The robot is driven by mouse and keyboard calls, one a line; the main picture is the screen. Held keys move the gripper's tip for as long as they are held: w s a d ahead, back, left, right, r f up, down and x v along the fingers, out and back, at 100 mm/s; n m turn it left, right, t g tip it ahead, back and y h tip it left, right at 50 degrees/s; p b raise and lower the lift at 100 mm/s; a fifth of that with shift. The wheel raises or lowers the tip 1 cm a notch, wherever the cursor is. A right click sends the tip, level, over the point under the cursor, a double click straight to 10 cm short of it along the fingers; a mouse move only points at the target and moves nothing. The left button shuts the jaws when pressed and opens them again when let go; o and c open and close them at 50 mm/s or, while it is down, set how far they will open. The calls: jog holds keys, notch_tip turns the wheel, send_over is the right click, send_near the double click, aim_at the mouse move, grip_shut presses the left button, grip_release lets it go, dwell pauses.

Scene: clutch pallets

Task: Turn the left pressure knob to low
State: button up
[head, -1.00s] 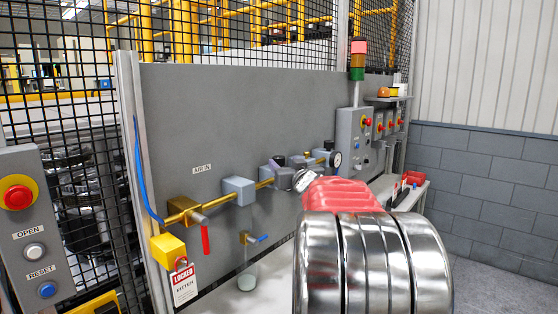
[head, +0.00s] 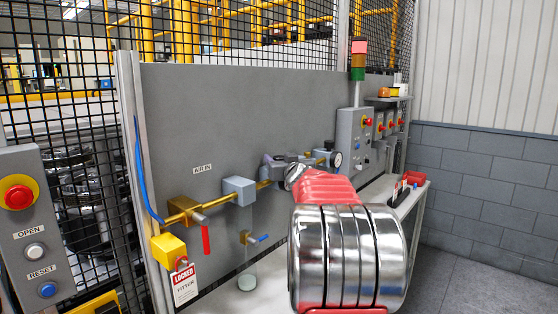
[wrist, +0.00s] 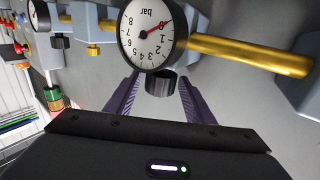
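My gripper (wrist: 159,82) is open, one dark finger on each side of the knob, with small gaps showing; depth contact cannot be told. In the head view my gripper (head: 292,172) is at the left regulator (head: 271,163) on the grey panel, partly hiding it; the knob is not clear there.
A brass pipe (wrist: 245,53) runs beside the gauge to a grey block (head: 240,190). A second black knob (wrist: 62,42) and the right gauge (head: 338,159) are farther along. A red-handled valve (head: 205,238) and a locked tag (head: 185,283) are at left.

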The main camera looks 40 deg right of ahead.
jog(key=c, duration=0.9)
jog(key=shift+c, duration=0.2)
jog(key=shift+n+t+y, duration=0.6)
jog(key=shift+n+y, duration=0.3)
jog(key=shift+y, duration=0.4)
jog(key=shift+d+n+t+y, duration=0.1)
jog(key=shift+n+t+y, duration=0.15)
jog(key=shift+n+y, duration=1.2)
jog(key=shift+n+t+y, duration=0.25)
jog(key=shift+n+y, duration=0.6)
jog(key=shift+y, duration=1.2)
jog(key=shift+n+y, duration=0.6)
jog(key=shift+y, duration=0.4)
jog(key=shift+r+n+g+y, duration=0.1)
jog(key=shift+n+g+y, duration=0.8)
jog(key=shift+n+y, duration=1.05)
jog(key=shift+m+y, duration=0.35)
jog(key=o, duration=1)
jog(key=shift+o, duration=0.2)
